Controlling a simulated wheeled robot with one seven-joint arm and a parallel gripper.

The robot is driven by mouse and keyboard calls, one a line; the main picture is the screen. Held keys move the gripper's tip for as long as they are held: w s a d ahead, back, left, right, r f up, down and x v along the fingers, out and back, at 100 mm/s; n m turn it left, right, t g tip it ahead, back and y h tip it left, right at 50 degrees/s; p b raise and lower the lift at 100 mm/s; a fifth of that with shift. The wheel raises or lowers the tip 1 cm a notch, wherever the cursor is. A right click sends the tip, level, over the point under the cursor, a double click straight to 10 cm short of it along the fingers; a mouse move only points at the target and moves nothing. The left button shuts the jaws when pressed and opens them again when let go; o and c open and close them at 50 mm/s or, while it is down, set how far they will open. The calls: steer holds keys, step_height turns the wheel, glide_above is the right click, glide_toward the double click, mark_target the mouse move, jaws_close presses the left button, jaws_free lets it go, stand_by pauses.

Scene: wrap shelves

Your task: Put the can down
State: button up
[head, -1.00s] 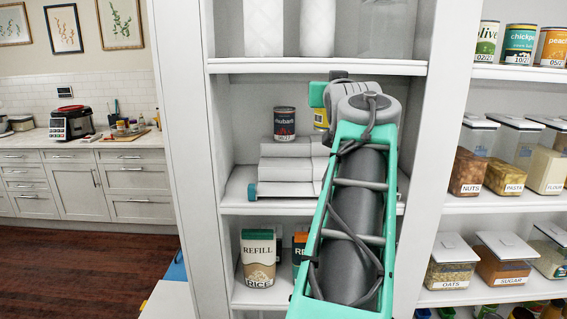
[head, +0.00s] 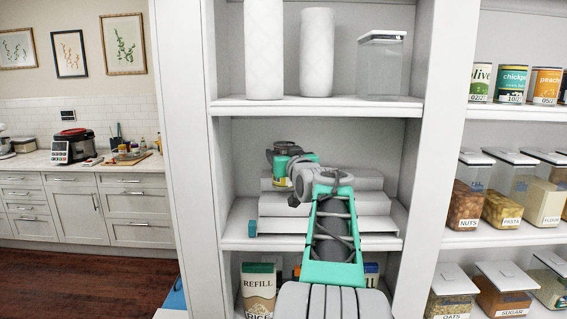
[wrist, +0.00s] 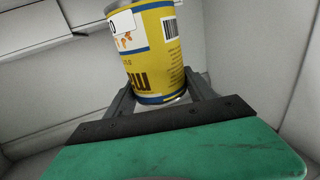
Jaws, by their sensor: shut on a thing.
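The yellow can (wrist: 152,55) with a blue band and a barcode stands between the fingers of my gripper (wrist: 163,88) in the wrist view. My gripper is shut on it. In the head view, a yellow strip of the can (head: 278,181) shows below the gripper (head: 283,168), at the back left of the middle shelf compartment. The rest of the can is hidden by my wrist. A white stepped riser (head: 330,203) fills much of that compartment. I cannot tell whether the can touches the riser's top step. No dark rhubarb can shows now.
White shelf walls and the shelf above (head: 320,105) close in around my arm. Two white rolls (head: 264,50) and a clear container (head: 380,70) stand on the upper shelf. Cans and food containers fill the shelves at right.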

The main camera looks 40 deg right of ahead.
steer(key=f, duration=0.2)
steer(key=shift+w+d+f, duration=0.2)
steer(key=shift+w+f, duration=0.05)
steer(key=shift+f, duration=0.55)
steer(key=shift+f, duration=0.2)
steer(key=o, duration=1.8)
steer(key=shift+r, duration=0.1)
